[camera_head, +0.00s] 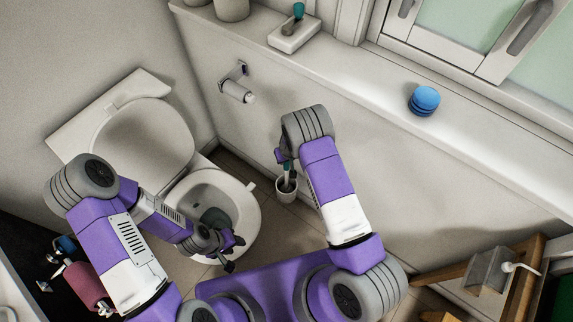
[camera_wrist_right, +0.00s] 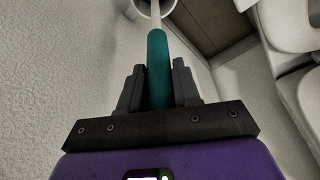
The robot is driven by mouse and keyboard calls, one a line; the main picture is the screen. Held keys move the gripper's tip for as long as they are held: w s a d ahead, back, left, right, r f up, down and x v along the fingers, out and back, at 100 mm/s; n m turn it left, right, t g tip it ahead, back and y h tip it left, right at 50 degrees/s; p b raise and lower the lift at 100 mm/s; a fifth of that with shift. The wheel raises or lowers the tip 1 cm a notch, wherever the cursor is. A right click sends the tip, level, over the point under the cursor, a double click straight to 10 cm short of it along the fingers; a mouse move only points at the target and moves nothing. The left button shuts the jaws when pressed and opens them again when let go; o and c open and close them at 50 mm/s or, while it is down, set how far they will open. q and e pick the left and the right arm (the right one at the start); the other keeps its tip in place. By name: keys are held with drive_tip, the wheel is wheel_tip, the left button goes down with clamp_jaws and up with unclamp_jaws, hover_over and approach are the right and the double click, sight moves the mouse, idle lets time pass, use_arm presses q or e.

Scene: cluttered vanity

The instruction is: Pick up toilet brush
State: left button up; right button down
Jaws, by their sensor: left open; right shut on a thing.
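The toilet brush has a teal handle (camera_wrist_right: 158,68) and a pale shaft that runs down into a white round holder. The holder (camera_head: 287,190) stands on the floor by the wall, right of the toilet, in the head view. My right gripper (camera_wrist_right: 158,85) is shut on the teal handle, one finger on each side, above the holder. The brush head is hidden inside the holder. In the head view the right gripper (camera_head: 286,160) is partly hidden by its own wrist. My left gripper (camera_head: 232,253) is open and empty over the front of the toilet bowl.
The toilet (camera_head: 214,190) stands left of the holder with its lid up. A paper roll holder (camera_head: 237,88) is on the wall above. A blue round stack (camera_head: 424,100) sits on the ledge.

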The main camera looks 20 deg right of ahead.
wheel_tip(320, 180, up, 17)
drive_tip(key=p, duration=0.4)
drive_tip(key=shift+r+p, duration=0.15)
drive_tip(key=shift+p, duration=0.15)
